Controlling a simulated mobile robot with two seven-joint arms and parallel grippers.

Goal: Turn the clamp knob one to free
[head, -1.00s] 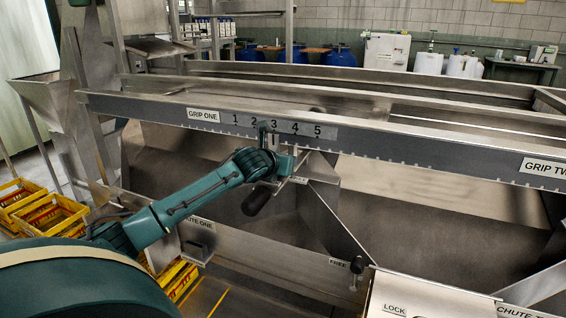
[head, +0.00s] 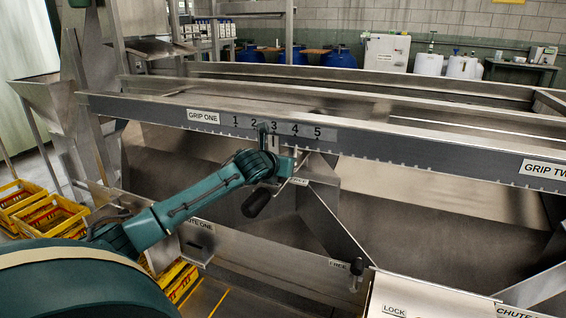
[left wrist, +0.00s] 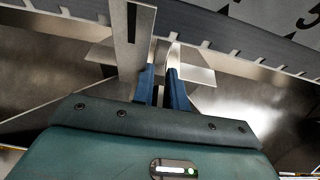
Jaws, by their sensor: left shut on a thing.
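My left gripper (head: 292,165) reaches in from the left to the clamp under the GRIP ONE scale (head: 276,127). In the left wrist view its blue fingers (left wrist: 161,85) are close together and shut on clamp knob one, which the fingers and wrist hide almost wholly. A FREE label (head: 299,181) shows just below the gripper in the head view. The clamp's upright pointer plate (head: 264,134) stands between 2 and 3 on the scale. It also shows in the left wrist view (left wrist: 131,40). My right gripper is in neither view.
A second black knob (head: 357,267) sits lower right beside another FREE label (head: 339,263), near a panel marked LOCK (head: 394,309). The long notched rail (head: 420,152) runs above the gripper. Sloping metal plates lie below. Yellow crates (head: 52,215) stand at left.

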